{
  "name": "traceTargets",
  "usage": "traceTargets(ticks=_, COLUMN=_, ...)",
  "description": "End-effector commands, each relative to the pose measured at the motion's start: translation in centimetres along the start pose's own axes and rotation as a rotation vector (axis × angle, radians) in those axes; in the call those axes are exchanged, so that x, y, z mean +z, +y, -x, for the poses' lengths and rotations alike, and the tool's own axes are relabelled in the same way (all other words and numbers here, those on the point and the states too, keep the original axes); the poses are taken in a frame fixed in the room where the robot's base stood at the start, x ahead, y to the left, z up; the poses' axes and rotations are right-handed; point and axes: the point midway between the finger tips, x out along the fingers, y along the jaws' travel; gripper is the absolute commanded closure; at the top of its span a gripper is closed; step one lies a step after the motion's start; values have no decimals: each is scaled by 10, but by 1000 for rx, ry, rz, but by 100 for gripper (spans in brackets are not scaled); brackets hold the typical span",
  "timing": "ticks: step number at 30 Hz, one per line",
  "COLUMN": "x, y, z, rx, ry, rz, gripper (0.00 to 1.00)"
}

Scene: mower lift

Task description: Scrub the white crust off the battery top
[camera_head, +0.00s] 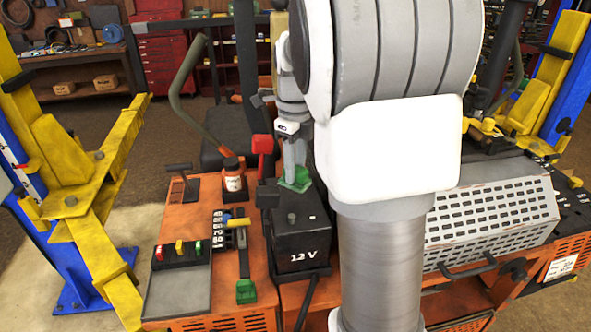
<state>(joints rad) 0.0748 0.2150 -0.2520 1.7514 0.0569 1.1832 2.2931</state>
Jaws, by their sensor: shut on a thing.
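The black battery (299,243) marked "12 V" stands on the orange mower body, left of my arm's white and grey links. My gripper (294,168) points down over the back of the battery top. It is shut on a small green scrubber (297,181), which appears to touch the top. A grey terminal post (292,217) stands near the front of the top. I cannot make out any white crust; the scrubber and my arm hide part of the top.
A red clamp (263,144) and a black clamp (267,196) are close to the battery's left. Yellow lift arms (85,200) stand farther left.

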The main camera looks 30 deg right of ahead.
Motion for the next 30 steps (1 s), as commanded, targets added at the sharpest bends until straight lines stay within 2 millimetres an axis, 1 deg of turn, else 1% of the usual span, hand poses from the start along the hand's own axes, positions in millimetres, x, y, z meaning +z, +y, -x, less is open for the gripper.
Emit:
traceTargets(ticks=1, x=0, y=0, z=8, rx=-2, ry=-1, rz=0, gripper=100)
traceTargets(ticks=4, x=0, y=0, z=16, rx=-1, ry=-1, rz=0, gripper=100)
traceTargets(ticks=17, x=0, y=0, z=21, rx=-1, ry=-1, rz=0, gripper=100)
traceTargets(ticks=26, x=0, y=0, z=45, rx=-2, ry=-2, rz=0, gripper=100)
traceTargets(ticks=30, x=0, y=0, z=48, rx=0, ry=0, rz=0, gripper=100)
